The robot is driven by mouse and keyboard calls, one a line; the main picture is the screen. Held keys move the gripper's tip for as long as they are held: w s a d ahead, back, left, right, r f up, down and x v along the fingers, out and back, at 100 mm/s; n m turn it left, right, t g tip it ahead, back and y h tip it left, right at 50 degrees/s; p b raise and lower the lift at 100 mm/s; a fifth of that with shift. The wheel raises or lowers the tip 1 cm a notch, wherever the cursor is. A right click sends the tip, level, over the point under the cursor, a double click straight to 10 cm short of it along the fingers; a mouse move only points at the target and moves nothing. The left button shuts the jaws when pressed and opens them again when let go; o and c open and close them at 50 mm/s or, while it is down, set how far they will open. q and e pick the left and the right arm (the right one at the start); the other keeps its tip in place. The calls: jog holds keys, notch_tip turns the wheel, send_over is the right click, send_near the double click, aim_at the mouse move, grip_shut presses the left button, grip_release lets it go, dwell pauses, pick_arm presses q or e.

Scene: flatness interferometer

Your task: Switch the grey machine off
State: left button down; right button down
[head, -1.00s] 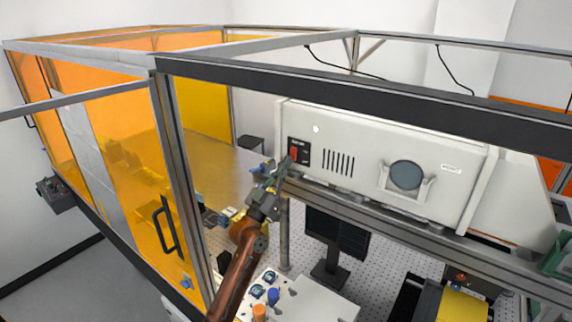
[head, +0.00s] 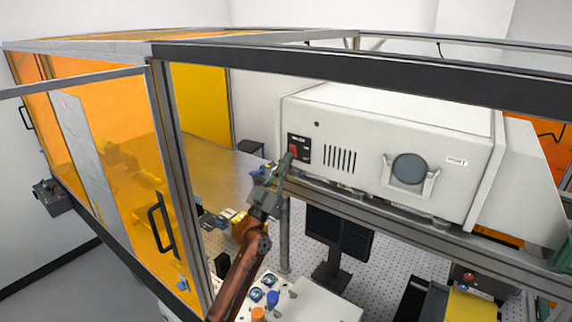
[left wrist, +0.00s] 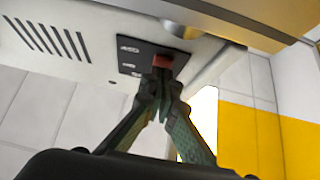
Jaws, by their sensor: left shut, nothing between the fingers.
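The grey machine (head: 375,150) is a long pale box on a rail at the upper right. Its front has a black switch plate (head: 305,149) with a red rocker switch (head: 293,151), vent slots and a round dark port. The small round lamp (head: 317,124) above the plate is dark. My left gripper (head: 285,164) is shut and empty, its tips at the lower edge of the red switch. In the left wrist view the fingertips (left wrist: 161,76) overlap the red switch (left wrist: 163,61); whether they touch it I cannot tell. My right gripper is not in view.
A metal frame beam (head: 350,75) crosses above, in front of the machine, and a frame post (head: 183,190) with orange panels stands left of my arm. Below are a monitor (head: 338,235) and a perforated table top (head: 385,250).

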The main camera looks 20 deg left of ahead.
pick_arm(q)
jog(key=w+f+b+v, duration=0.1)
jog(key=b+v, duration=0.2)
jog(key=v, duration=1)
jog(key=shift+d+f, duration=0.2)
jog(key=shift+f, duration=0.05)
